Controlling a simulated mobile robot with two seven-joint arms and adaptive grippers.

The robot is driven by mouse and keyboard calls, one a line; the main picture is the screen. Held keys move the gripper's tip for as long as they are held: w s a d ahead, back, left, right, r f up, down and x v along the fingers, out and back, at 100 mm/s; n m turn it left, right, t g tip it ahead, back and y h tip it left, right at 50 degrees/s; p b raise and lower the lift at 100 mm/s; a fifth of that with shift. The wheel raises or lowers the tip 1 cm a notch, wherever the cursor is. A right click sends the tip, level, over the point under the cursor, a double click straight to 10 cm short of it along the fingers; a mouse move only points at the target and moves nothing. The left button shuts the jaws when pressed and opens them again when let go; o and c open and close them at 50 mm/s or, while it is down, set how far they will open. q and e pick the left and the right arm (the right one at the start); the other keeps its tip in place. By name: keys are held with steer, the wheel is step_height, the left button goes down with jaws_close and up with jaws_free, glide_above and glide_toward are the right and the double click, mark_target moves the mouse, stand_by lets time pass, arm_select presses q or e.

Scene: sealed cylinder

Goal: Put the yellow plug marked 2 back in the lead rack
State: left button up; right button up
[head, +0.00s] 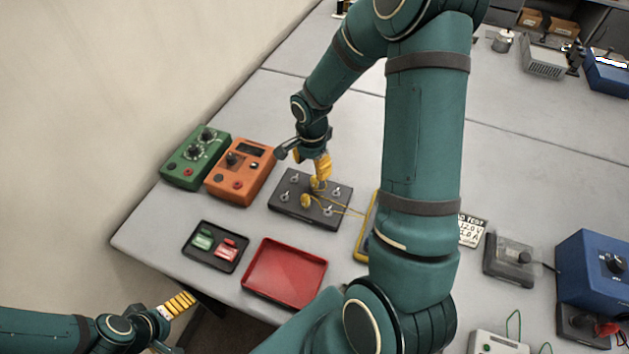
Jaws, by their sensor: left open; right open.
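Two yellow plugs show at a dark block with several metal posts: one at the block's left front (306,201) and one near its middle (315,184). Thin yellow leads run from them to the right. I cannot read a 2 on either plug. The dark block (283,207) lies flat on the bench; I cannot tell whether it is the lead rack. My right gripper (315,172) is open, pointing down just above the middle plug; I cannot tell whether it touches it. My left gripper (180,303) is open and empty at the lower left, off the bench edge.
A green box (184,172) and an orange meter (254,186) stand left of the block. A black tray (206,258) with green and red items and an empty red tray (285,274) lie in front. My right arm hides part of a yellow-edged device (363,243).

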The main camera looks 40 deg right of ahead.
mark_target(315, 176)
steer(key=shift+f, duration=0.15)
steer(key=shift+s+d+f, duration=0.1)
steer(key=shift+s+f, duration=0.1)
steer(key=shift+f, duration=1.15)
steer(key=shift+s+f, duration=0.15)
steer(key=shift+f, duration=1.15)
jaws_close()
